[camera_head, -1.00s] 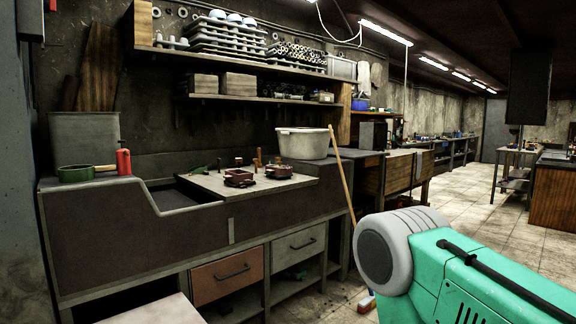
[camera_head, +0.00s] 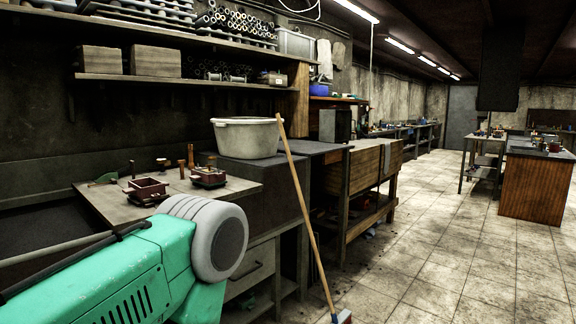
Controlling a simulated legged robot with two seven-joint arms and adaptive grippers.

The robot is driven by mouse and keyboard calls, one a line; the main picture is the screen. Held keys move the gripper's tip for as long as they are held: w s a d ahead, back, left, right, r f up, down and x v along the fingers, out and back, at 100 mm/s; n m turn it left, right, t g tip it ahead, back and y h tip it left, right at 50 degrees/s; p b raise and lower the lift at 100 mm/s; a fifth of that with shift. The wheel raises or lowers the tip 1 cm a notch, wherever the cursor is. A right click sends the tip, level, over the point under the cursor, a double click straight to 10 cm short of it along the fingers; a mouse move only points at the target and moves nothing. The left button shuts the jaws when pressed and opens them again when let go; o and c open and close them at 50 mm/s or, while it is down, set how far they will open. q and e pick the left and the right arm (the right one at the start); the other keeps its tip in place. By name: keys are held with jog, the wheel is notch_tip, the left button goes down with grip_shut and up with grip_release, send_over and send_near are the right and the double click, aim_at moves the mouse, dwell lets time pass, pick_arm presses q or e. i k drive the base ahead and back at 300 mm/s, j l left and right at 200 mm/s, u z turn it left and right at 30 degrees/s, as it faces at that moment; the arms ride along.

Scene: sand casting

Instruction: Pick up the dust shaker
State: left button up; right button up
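I cannot make out a dust shaker in this view. The work bench (camera_head: 120,208) with its pale board top is at left. Neither of my grippers is in view. A turquoise part with a grey round end, apparently mine, fills the lower left and hides part of the bench.
A broom (camera_head: 300,195) leans against the bench front. A wooden chest (camera_head: 362,171) stands farther right. The tiled floor (camera_head: 450,245) to the right is clear, up to a brown cabinet (camera_head: 535,185).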

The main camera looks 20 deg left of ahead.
aim_at(211, 160)
jog(key=i+z, duration=0.1)
jog(key=i, duration=0.7)
jog(key=i+u, duration=0.25)
jog(key=u, duration=0.25)
jog(key=i+u, duration=0.25)
jog(key=u, duration=0.2)
jog(key=i+u, duration=0.2)
jog(key=u, duration=0.3)
